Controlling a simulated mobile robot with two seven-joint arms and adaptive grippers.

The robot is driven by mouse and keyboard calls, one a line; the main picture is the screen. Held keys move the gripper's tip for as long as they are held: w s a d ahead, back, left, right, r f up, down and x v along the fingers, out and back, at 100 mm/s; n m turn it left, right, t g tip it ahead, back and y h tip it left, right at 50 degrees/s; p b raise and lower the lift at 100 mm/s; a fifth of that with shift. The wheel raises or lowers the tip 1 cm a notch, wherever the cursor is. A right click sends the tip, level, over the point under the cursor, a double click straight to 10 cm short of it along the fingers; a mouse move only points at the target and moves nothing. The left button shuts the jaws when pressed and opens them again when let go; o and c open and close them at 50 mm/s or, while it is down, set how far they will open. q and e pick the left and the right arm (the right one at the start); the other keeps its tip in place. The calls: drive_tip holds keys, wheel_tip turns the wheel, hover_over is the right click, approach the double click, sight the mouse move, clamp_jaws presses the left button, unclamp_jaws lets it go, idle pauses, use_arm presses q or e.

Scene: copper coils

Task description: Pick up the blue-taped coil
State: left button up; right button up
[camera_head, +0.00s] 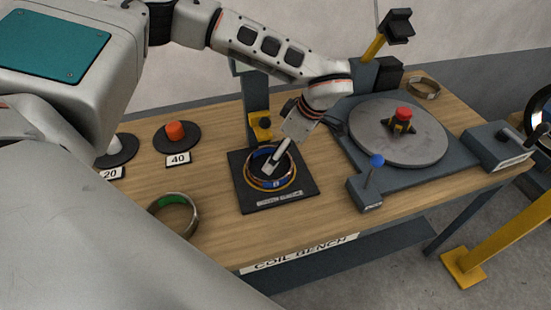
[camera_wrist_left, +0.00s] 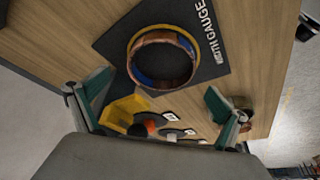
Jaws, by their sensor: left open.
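The blue-taped coil (camera_head: 268,185) is a copper-coloured ring with blue patches. It lies flat on the dark square width gauge plate (camera_head: 305,190), inside a thin yellow ring. In the left wrist view the coil (camera_wrist_left: 162,81) shows beyond my fingertips, on the gauge plate (camera_wrist_left: 112,45). My left gripper (camera_head: 271,162) hangs over the coil and hides part of it. In the wrist view my left gripper (camera_wrist_left: 156,95) has its two green-padded fingers wide apart, with nothing gripped. Whether a finger touches the coil cannot be told. My right gripper is not in view.
A green-taped coil (camera_head: 170,199) lies front left; another coil (camera_head: 425,88) lies back right. A gauge post with a yellow block (camera_head: 262,125) stands behind the plate. A turntable (camera_head: 370,140) and a blue-knobbed lever (camera_head: 376,161) stand right. Weights (camera_head: 175,130) stand left.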

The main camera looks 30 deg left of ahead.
use_arm(q)
drive_tip(key=shift+s+a+f, duration=0.15)
drive_tip(key=shift+a+f, duration=0.1)
drive_tip(key=shift+f, duration=0.2)
drive_tip(key=shift+s+a+f, duration=0.15)
drive_tip(key=shift+a+f, duration=0.05)
drive_tip(key=shift+f, duration=0.2)
drive_tip(key=x, duration=0.5)
drive_tip(key=shift+w, duration=0.1)
drive_tip(key=shift+r, duration=0.1)
drive_tip(key=c, duration=1.4)
